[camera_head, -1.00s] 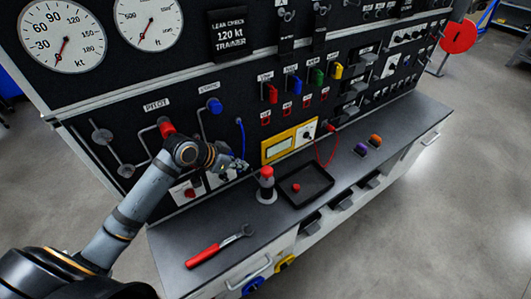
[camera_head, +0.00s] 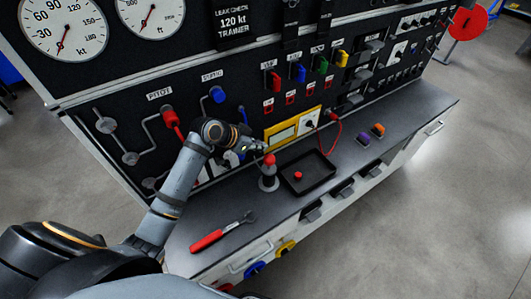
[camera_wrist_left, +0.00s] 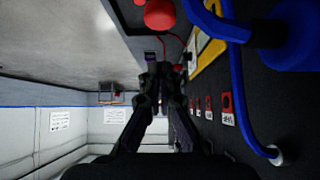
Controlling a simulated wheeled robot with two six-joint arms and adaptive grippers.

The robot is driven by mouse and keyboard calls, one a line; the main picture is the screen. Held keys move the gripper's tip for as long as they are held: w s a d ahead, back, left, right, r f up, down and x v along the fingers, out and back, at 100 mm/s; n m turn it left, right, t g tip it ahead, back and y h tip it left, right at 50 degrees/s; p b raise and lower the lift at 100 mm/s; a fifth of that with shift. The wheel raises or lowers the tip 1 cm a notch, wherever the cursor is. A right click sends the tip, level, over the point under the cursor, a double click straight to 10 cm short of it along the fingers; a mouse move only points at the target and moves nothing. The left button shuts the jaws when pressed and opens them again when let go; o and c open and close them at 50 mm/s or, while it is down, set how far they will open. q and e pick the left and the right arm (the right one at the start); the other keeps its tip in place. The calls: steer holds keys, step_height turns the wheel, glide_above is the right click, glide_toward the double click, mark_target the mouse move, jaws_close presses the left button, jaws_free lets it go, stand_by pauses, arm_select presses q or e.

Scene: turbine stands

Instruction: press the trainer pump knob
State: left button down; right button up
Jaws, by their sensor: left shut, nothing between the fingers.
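The pump (camera_head: 268,183) is a small grey cylinder standing upright on the bench. Its round red knob (camera_head: 269,160) is on top. I take the red ball at the top edge of the left wrist view (camera_wrist_left: 160,14) to be this knob. My left gripper (camera_head: 260,147) is shut and empty, just behind and above the knob. I cannot tell whether they touch in the head view; in the left wrist view the fingertips (camera_wrist_left: 164,76) are apart from the red ball. My right gripper is in neither view.
A black tray (camera_head: 318,187) with a small red piece lies right of the pump. A red-handled wrench (camera_head: 208,241) lies in front on the bench. The yellow-framed meter (camera_head: 283,133), red lead (camera_head: 337,128) and blue hose are close by on the panel.

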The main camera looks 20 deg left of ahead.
mark_target(272, 157)
arm_select(q)
steer(key=f, duration=0.1)
steer(key=w+d+f+p, duration=0.1)
steer(key=f, duration=0.3)
steer(key=shift+w+d, duration=0.2)
steer(key=shift+w, duration=0.1)
steer(key=shift+a+f+p, duration=0.1)
steer(key=shift+f+p, duration=0.25)
steer(key=shift+f, duration=0.15)
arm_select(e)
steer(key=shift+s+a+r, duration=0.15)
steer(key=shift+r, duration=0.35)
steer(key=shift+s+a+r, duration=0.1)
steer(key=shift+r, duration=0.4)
arm_select(q)
steer(key=shift+f, duration=0.15)
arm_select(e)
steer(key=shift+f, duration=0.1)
